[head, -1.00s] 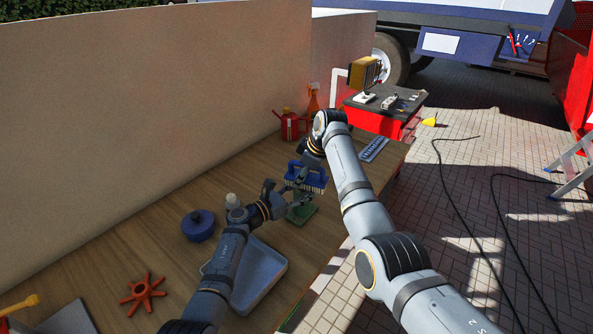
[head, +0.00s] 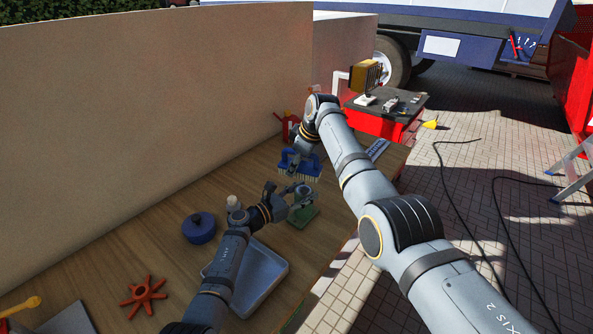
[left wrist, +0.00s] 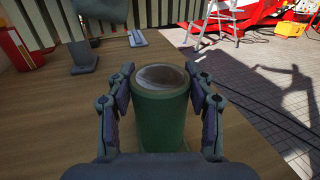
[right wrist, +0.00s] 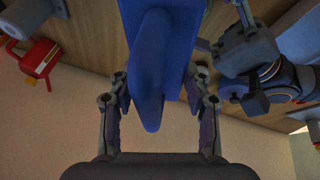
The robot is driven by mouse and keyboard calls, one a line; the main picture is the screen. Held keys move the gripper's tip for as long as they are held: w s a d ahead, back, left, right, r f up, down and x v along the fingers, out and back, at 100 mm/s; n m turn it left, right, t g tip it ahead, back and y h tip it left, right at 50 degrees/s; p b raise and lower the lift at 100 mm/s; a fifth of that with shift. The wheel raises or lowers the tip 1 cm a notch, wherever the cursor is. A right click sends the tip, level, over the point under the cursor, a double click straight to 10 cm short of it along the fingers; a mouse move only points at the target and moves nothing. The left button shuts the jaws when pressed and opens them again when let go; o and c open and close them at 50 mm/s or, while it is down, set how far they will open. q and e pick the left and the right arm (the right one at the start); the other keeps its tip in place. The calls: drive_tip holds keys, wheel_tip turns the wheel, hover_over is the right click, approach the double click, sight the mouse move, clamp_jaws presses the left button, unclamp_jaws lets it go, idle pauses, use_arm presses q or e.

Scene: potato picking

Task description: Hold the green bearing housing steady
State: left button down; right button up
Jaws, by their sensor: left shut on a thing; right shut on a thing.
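The green bearing housing (head: 303,217) stands on the wooden workbench; the left wrist view shows it as an upright green cylinder (left wrist: 163,122) with an open, greyish bore. My left gripper (head: 290,197) is shut on it, with one finger on each side. My right gripper (right wrist: 160,88) is shut on the handle of a blue brush (right wrist: 152,65). In the head view the brush (head: 312,170), with pale bristles pointing down, is above and behind the housing, apart from it. My right arm hides part of that area.
A blue lidded pot (head: 199,228), a grey-blue tray (head: 272,262) and an orange star-shaped handwheel (head: 143,297) lie on the bench to the left and front. A red can (head: 284,122) stands behind by the wall. The bench's edge is close to the housing's right.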

drive_tip(key=shift+r, duration=1.85)
drive_tip(key=shift+s+a+f, duration=0.1)
drive_tip(key=shift+s+a, duration=0.1)
drive_tip(key=shift+s, duration=0.25)
drive_tip(key=shift+f, duration=0.1)
